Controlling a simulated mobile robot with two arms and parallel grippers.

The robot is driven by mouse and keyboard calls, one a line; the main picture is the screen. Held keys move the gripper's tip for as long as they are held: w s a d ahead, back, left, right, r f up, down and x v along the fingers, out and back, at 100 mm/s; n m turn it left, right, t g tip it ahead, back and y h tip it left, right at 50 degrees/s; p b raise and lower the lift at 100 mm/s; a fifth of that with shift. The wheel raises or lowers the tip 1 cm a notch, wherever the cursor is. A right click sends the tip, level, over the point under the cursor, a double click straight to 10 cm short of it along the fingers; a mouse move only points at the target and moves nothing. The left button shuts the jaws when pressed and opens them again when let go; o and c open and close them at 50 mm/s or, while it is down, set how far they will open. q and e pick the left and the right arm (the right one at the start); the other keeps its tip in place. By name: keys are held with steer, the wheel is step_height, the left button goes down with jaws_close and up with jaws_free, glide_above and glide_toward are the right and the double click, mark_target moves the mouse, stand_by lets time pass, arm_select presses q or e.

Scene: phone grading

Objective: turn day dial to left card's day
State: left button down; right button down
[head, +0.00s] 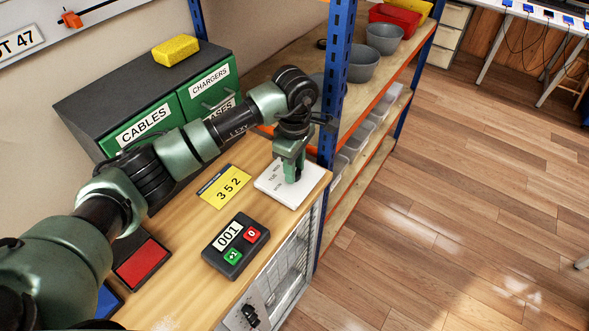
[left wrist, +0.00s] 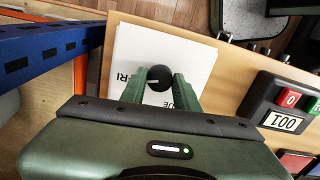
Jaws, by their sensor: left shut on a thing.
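The day dial (left wrist: 160,78) is a black round knob on a white plate (left wrist: 126,48) with day names around it; "FRI" and part of "TUE" can be read in the left wrist view. A pale mark on the knob points to the left there, toward "FRI". My left gripper (head: 292,172) is shut on the knob, one finger on each side, and hides part of the plate. The yellow card (head: 224,187) lies flat left of the plate in the head view and shows "3 5 2"; its small header cannot be read. My right gripper is not in view.
A counter box (head: 236,246) showing 001, with green and red buttons, stands in front of the card. A red pad (head: 142,263) lies at left. Behind are drawers labelled CABLES and CHARGERS (head: 209,84). A blue shelf post (head: 335,85) stands close beside my left gripper.

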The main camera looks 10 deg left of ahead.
arm_select(q)
steer(key=n+b, duration=0.2)
steer(key=n, duration=0.1)
steer(key=shift+f+b, duration=0.2)
steer(key=shift+b, duration=0.1)
steer(key=n+b, duration=0.2)
steer(key=n, duration=0.2)
steer(key=n+b, duration=0.2)
steer(key=n, duration=0.1)
steer(key=shift+r+n, duration=0.1)
steer(key=shift+n, duration=0.2)
steer(key=shift+r+n+b, duration=0.1)
steer(key=shift+n+b, duration=0.75)
steer(key=shift+n, duration=0.85)
steer(key=c, duration=1.1)
jaws_free()
steer(key=shift+o, duration=0.2)
